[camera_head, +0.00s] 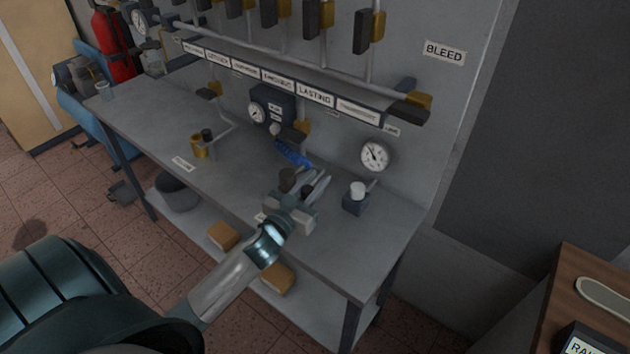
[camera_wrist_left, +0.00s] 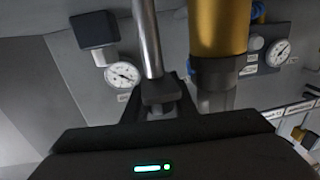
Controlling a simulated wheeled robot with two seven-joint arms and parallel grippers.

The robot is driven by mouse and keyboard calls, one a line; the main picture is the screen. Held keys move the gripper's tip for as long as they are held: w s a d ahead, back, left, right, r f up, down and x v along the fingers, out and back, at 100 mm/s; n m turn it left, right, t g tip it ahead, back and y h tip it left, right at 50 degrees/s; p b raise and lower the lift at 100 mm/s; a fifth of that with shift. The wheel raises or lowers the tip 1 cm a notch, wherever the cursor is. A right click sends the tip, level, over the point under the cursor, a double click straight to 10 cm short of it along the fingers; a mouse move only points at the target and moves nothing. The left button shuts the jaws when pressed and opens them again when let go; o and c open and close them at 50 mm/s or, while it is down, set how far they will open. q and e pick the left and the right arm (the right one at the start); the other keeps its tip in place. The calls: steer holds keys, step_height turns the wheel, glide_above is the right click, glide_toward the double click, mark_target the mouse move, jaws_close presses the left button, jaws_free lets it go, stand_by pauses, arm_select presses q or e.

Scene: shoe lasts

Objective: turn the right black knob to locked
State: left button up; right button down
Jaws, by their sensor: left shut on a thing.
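A black knob (camera_head: 307,190) stands low over the grey bench, to the right of a wider dark cylinder (camera_head: 288,177). My left gripper (camera_head: 312,188) reaches in from the lower left. Its pale fingers are at the black knob and shut on it, hiding most of the knob and its base. I cannot read the knob's markings or its turned position. In the left wrist view, a steel rod runs down to a dark cap (camera_wrist_left: 160,92), next to a yellow cylinder with a dark collar (camera_wrist_left: 217,75). My right gripper is in neither view.
A white knob on a dark block (camera_head: 356,201) and a wall gauge (camera_head: 375,156) are to the right. A blue hose (camera_head: 293,154) lies behind the gripper. Labelled pipes and yellow valves (camera_head: 410,103) line the wall. The bench's front right (camera_head: 350,250) is clear.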

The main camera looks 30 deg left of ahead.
arm_select(q)
steer(key=shift+h, duration=0.3)
steer(key=m+h, duration=0.2)
steer(key=shift+d+h+p, duration=0.25)
steer(key=shift+h+p, duration=0.05)
steer(key=shift+p, duration=0.1)
steer(key=shift+d+m+g+h, duration=0.2)
steer(key=shift+m+g+h, duration=0.1)
steer(key=shift+m+h, duration=0.6)
steer(key=shift+s+d+m+g+h+b, duration=0.1)
steer(key=shift+d+m+g+h+b, duration=0.2)
steer(key=shift+m+h, duration=0.4)
steer(key=shift+s+d+m+g+h+b, duration=0.15)
steer(key=shift+m+g+h, duration=0.25)
steer(key=shift+h, duration=0.65)
steer(key=shift+d+m+g+h+b, duration=0.1)
steer(key=shift+m+g+h+b, duration=0.3)
steer(key=shift+h, duration=0.45)
steer(key=o, duration=0.8)
steer(key=shift+d, duration=0.1)
steer(key=shift+c, duration=0.2)
